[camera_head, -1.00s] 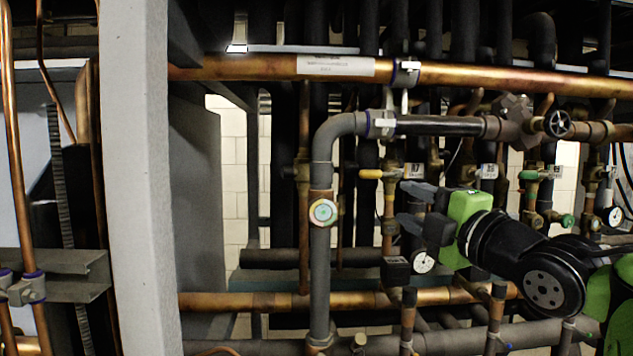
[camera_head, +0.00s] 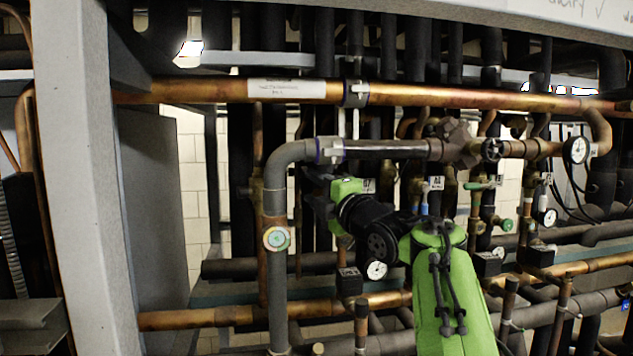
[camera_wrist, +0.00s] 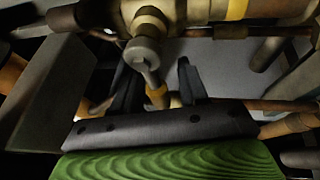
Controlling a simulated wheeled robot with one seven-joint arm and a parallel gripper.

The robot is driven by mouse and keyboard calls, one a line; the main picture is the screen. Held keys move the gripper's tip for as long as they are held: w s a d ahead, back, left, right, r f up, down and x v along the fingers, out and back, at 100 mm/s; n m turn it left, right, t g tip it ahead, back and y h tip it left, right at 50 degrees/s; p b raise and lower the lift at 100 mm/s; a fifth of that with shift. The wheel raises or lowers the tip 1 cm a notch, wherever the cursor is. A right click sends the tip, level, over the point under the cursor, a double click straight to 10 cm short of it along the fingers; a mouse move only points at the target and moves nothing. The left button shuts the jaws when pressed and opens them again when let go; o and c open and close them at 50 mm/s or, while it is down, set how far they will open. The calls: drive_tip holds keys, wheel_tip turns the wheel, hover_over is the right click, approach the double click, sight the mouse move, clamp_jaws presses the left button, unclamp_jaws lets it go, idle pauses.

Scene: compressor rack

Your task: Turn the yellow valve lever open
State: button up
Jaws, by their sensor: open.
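In the head view my gripper (camera_head: 318,180) is at the pipes behind the grey elbow pipe, and it hides the yellow valve lever there. In the wrist view the open fingers of my gripper (camera_wrist: 154,72) point into the pipework. A round grey valve part with a short stem lies between them, ending in a small yellow-orange piece (camera_wrist: 157,97). This may be part of the yellow lever; I cannot tell for sure. The fingers appear apart from it on both sides.
The grey elbow pipe (camera_head: 276,205) with a round gauge (camera_head: 276,238) stands left of my gripper. A copper pipe (camera_head: 205,91) runs above. A grey post (camera_head: 85,180) stands at left.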

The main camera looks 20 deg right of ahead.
drive_tip(key=shift+s, duration=0.1)
drive_tip(key=shift+c, duration=1.2)
clamp_jaws()
drive_tip(key=shift+f, duration=0.1)
drive_tip(key=shift+s+d+f+n+g+h, duration=0.15)
drive_tip(key=shift+d+f+n+g, duration=0.5)
drive_tip(key=shift+n, duration=1.1)
drive_tip(key=shift+s+d+f+n+g+h, duration=0.1)
drive_tip(key=shift+d+f+n+g+h, duration=0.15)
drive_tip(key=shift+f+n+g, duration=1.15)
drive_tip(key=shift+s+d+f+n+g+h, duration=0.1)
drive_tip(key=shift+d+f+n+g+h, duration=0.3)
drive_tip(key=shift+n, duration=1.75)
drive_tip(key=shift+d+f, duration=0.1)
drive_tip(key=shift+f, duration=0.15)
